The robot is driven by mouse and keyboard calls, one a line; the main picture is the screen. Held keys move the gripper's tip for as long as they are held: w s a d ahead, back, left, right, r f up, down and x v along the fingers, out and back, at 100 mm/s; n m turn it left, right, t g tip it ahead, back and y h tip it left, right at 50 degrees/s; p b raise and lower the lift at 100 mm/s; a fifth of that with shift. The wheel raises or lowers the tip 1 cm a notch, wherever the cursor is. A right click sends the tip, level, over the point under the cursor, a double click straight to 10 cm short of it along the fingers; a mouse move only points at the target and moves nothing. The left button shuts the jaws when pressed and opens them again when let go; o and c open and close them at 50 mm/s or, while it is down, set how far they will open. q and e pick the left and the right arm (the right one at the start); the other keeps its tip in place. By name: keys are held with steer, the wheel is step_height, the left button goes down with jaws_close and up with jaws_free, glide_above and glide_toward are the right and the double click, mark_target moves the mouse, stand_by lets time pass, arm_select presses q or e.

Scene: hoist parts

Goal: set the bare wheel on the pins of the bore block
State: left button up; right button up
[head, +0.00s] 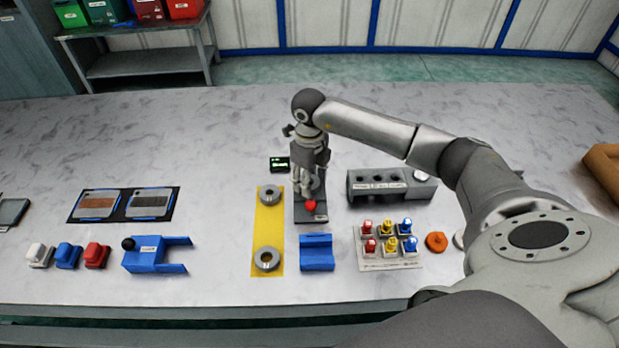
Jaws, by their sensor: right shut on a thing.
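Two grey ring-shaped wheels lie on a yellow mat (268,225), one at its far end (270,194) and one at its near end (266,259). I cannot tell which is the bare wheel. A long grey block (365,197) with dark round holes and a label stands right of my gripper; it looks like the bore block, but I see no pins on it. My right gripper (308,196) points down over a dark plate (312,219), shut at a red knob (311,206); its fingers partly hide what they hold. My left gripper is out of view.
A small display (280,164) stands behind the mat. A blue block (317,252), a rack of coloured pieces (391,262) and an orange knob (436,241) lie in front. A blue forked part (152,256) is at left. The back left of the table is clear.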

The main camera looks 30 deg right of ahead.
steer(key=o, duration=1.3)
steer(key=shift+o, duration=0.2)
steer(key=shift+r, duration=0.1)
steer(key=shift+r+p, duration=2.3)
steer(key=shift+r, duration=1.15)
